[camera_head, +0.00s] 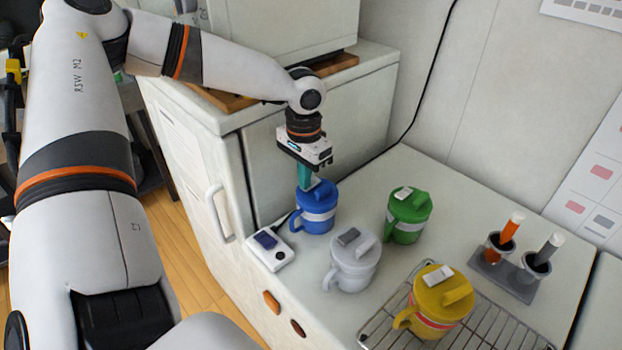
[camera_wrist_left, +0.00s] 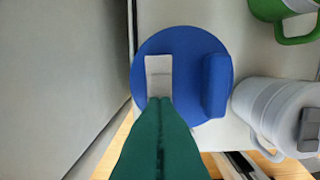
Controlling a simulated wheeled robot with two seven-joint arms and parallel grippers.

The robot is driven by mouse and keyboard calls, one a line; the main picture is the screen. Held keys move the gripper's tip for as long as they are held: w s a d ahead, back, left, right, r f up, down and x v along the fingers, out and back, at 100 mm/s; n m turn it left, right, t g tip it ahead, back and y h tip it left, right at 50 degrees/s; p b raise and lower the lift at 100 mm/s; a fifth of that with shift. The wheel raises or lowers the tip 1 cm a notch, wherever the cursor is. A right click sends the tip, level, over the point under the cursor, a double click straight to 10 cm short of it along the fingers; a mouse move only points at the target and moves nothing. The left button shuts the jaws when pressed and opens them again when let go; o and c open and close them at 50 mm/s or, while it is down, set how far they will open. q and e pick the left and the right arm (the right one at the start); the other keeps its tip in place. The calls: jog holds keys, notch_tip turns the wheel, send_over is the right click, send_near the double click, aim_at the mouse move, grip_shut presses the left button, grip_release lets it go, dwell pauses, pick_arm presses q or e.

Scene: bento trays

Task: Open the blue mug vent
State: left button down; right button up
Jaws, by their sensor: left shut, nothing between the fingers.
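The blue mug (camera_head: 314,210) stands upright on the white counter beside the cabinet, with a pale band around it. In the left wrist view its round blue lid (camera_wrist_left: 190,52) has a raised blue block on the right and a pale rectangular vent (camera_wrist_left: 159,76) on the left. I cannot tell whether the vent flap is up or down. My left gripper (camera_head: 304,184) points down at the lid, its teal fingers shut and empty. In the left wrist view the fingertips (camera_wrist_left: 160,101) are at the vent's near end; contact is unclear. My right gripper is not in view.
A grey mug (camera_head: 352,265), a green mug (camera_head: 405,222) and a yellow mug (camera_head: 437,305) stand to the right, the yellow one on a wire rack (camera_head: 505,333). A small scale-like device (camera_head: 270,250) sits near the blue mug. A grey holder (camera_head: 507,277) stands far right.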

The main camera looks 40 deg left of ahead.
pick_arm(q)
notch_tip(320, 180, up, 7)
jog(key=p, duration=0.6)
jog(key=shift+p, duration=0.3)
dwell(0.8)
